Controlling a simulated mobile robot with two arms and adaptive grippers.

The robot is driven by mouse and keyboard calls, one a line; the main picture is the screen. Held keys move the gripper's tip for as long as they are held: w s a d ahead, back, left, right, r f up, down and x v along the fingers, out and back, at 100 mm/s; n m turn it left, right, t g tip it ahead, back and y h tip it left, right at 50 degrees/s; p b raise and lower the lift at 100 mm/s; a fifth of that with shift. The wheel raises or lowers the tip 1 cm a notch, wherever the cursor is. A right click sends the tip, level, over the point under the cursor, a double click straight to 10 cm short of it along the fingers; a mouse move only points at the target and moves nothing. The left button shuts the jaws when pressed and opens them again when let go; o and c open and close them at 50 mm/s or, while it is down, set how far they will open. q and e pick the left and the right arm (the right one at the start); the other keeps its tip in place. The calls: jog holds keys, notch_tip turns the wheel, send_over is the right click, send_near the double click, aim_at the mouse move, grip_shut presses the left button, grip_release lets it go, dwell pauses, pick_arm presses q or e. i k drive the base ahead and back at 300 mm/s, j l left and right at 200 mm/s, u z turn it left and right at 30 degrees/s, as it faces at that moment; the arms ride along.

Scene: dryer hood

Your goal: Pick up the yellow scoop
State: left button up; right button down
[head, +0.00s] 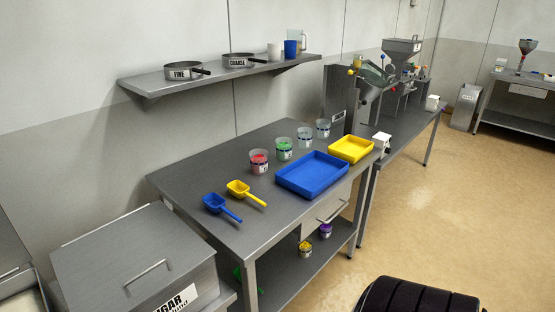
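The yellow scoop (238,188) lies on the grey metal table, left of its middle. Its handle points to the lower right, toward the table's front edge. A blue scoop (215,202) lies just to its left, apart from it, with its handle pointing the same way. Neither of my grippers is in view, and nothing touches the yellow scoop.
The metal table (200,178) also bears a blue tray (312,175), a yellow tray (351,149) and several small tubs along the back. A wall shelf (220,77) overhangs behind. A lidded metal bin (135,255) stands at the left. Open floor (450,215) lies right.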

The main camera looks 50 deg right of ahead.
aim_at(240, 190)
jog(key=z, duration=1.45)
jog(key=u, duration=1.85)
jog(key=z, duration=1.85)
jog(key=i+j+z, duration=0.2)
jog(key=i+z, duration=0.15)
jog(key=z, duration=0.15)
